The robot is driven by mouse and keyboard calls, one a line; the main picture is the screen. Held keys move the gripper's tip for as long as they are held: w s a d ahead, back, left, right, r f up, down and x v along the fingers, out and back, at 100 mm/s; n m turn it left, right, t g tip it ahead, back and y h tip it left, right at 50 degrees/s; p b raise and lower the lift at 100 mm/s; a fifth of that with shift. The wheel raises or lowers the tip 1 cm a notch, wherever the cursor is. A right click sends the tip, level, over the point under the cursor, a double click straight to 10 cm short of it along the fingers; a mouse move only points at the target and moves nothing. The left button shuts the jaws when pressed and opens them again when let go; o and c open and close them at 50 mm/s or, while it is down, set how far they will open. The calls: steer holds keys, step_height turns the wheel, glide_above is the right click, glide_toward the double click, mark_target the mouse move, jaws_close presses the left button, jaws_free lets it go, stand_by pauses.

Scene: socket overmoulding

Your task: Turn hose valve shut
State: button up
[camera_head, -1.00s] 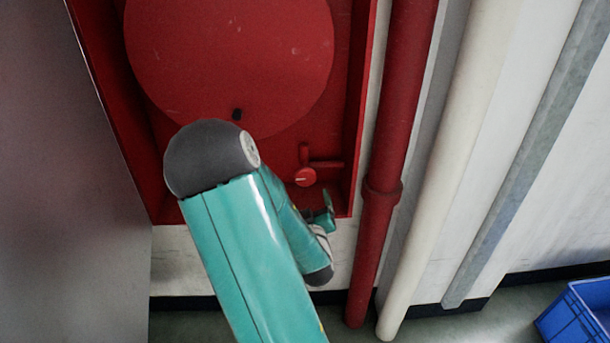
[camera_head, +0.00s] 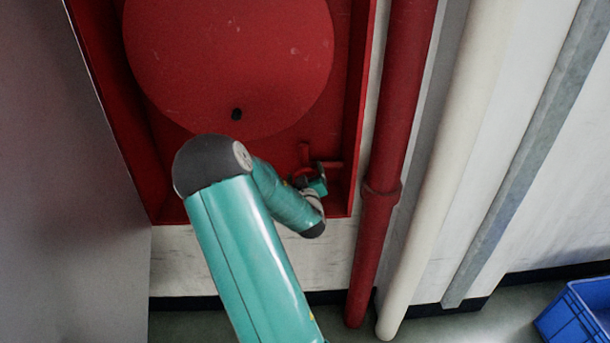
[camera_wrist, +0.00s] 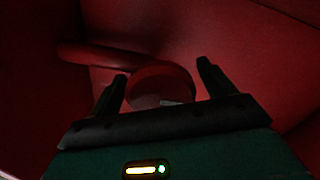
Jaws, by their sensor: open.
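The red hose valve sits low at the right inside the red hose cabinet (camera_head: 347,110). Its pipe (camera_head: 304,152) shows in the head view, while my gripper (camera_head: 317,178) hides part of its round knob. In the wrist view the round red valve knob (camera_wrist: 162,80) lies between the two dark fingers of my gripper (camera_wrist: 162,84). The fingers are open, one on each side of the knob, with gaps visible. I cannot tell whether either finger touches it. The wrist view is dark.
A large red hose reel disc (camera_head: 230,60) fills the upper cabinet. A red pipe (camera_head: 378,230) and a cream pipe (camera_head: 430,200) run down the wall on the right. A grey panel (camera_head: 70,180) stands at left. A blue crate (camera_head: 570,318) is on the floor at lower right.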

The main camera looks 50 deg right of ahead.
steer(key=c, duration=1)
steer(key=shift+m, duration=0.3)
steer(key=shift+o, duration=0.2)
steer(key=m, duration=1.7)
steer(key=shift+a, duration=0.15)
steer(key=shift+w+m, duration=0.1)
steer(key=shift+m, duration=0.2)
